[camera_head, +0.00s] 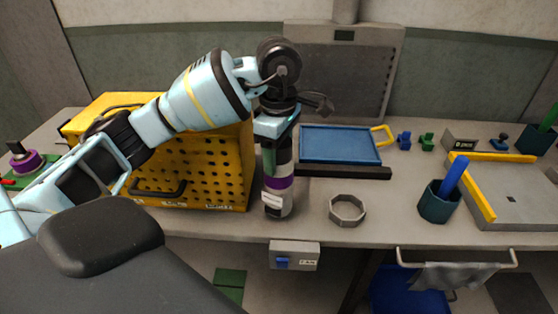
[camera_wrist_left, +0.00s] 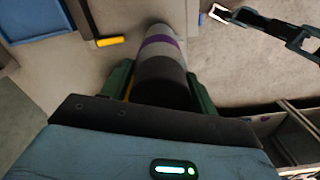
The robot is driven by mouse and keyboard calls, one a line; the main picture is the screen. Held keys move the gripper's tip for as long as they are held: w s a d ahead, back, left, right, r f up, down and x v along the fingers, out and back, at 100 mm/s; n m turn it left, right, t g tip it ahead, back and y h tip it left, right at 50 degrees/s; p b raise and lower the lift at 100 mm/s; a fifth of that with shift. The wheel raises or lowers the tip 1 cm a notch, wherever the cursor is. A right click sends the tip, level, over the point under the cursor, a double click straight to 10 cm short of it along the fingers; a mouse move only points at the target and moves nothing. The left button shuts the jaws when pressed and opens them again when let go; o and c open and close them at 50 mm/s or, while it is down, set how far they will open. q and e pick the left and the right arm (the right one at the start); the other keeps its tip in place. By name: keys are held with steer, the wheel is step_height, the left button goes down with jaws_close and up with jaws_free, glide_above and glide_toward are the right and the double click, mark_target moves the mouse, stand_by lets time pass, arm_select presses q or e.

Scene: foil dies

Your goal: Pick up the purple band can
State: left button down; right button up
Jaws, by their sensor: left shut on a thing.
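The purple band can (camera_head: 278,183) is a tall dark and grey cylinder with a purple band and a white label below it. It stands upright near the front of the bench, right of the yellow perforated box. My left gripper (camera_head: 278,145) points down from above and is shut on its upper part. In the left wrist view the can (camera_wrist_left: 161,48) lies between the two green fingers (camera_wrist_left: 162,88). Whether its base touches the bench is hard to tell. My right gripper is not in view.
The yellow perforated box (camera_head: 205,165) is close on the left. A hexagonal ring (camera_head: 347,210), a blue tray (camera_head: 340,145) and a black bar (camera_head: 345,172) are to the right. A dark teal cup (camera_head: 438,204) with a blue stick stands farther right. The bench's front edge is close.

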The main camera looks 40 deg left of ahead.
arm_select(q)
steer(key=s+d+r, duration=0.1)
steer(key=s+d, duration=0.7)
steer(key=s, duration=0.5)
steer(key=shift+s+d+r, duration=0.15)
steer(key=shift+s+r, duration=0.2)
steer(key=shift+r, duration=0.05)
